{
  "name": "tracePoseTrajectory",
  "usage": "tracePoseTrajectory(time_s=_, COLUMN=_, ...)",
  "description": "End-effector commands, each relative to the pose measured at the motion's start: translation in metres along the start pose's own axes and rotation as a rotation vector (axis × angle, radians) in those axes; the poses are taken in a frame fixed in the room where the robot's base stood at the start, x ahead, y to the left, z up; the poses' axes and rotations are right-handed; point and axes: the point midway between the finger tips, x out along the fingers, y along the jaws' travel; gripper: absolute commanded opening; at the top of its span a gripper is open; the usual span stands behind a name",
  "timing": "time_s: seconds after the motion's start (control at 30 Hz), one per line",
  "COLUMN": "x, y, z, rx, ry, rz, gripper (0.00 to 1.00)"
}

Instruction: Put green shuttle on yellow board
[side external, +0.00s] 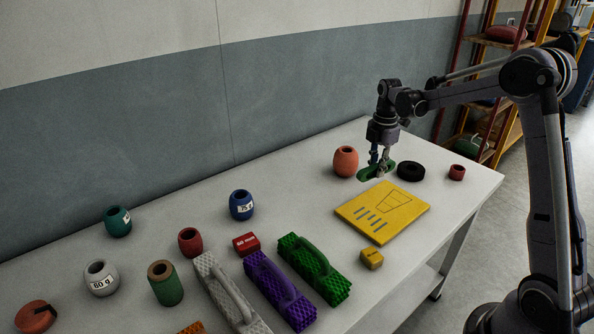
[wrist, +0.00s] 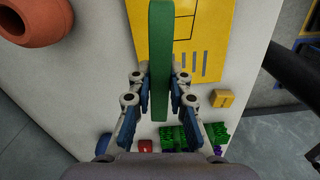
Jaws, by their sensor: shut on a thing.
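My gripper (side external: 380,166) is shut on the green shuttle (side external: 368,174), a flat, elongated green piece. The shuttle appears raised above the table, by the back edge of the yellow board in the side view. The yellow board (side external: 399,210) lies flat on the table, with a dark outline drawing and several short grey bars on it. In the wrist view the shuttle (wrist: 160,62) stands edge-on between the blue finger pads of my gripper (wrist: 160,88). It hides part of the yellow board (wrist: 203,30) behind it.
An orange barrel-shaped float (side external: 345,161) and a black ring (side external: 410,171) stand behind the board. A red float (side external: 457,172) is to the right. A small yellow block (side external: 371,258) sits in front. Green (side external: 313,265) and purple (side external: 279,288) handled brushes lie to the left.

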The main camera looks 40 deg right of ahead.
Motion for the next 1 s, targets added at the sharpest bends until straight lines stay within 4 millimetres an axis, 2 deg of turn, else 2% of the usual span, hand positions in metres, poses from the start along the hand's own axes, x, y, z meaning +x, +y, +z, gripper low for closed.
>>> tracePoseTrajectory(time_s=0.03, x=-0.002, y=-0.019, z=0.02, rx=-0.008, ry=0.0, rz=0.0, gripper=0.0)
tracePoseTrajectory(time_s=0.2, x=-0.006, y=-0.072, z=0.064, rx=-0.069, ry=0.001, rz=0.001, gripper=0.0)
tracePoseTrajectory(time_s=0.33, x=-0.007, y=-0.103, z=0.083, rx=-0.107, ry=0.0, rz=0.002, gripper=0.0)
tracePoseTrajectory(time_s=0.47, x=-0.007, y=-0.121, z=0.092, rx=-0.131, ry=0.0, rz=0.003, gripper=0.0)
tracePoseTrajectory(time_s=0.57, x=-0.004, y=-0.122, z=0.092, rx=-0.14, ry=0.0, rz=0.003, gripper=0.0)
tracePoseTrajectory(time_s=0.63, x=0.002, y=-0.116, z=0.086, rx=-0.145, ry=0.0, rz=0.003, gripper=0.0)
tracePoseTrajectory(time_s=1.0, x=0.045, y=-0.06, z=0.04, rx=-0.144, ry=0.0, rz=0.003, gripper=0.0)
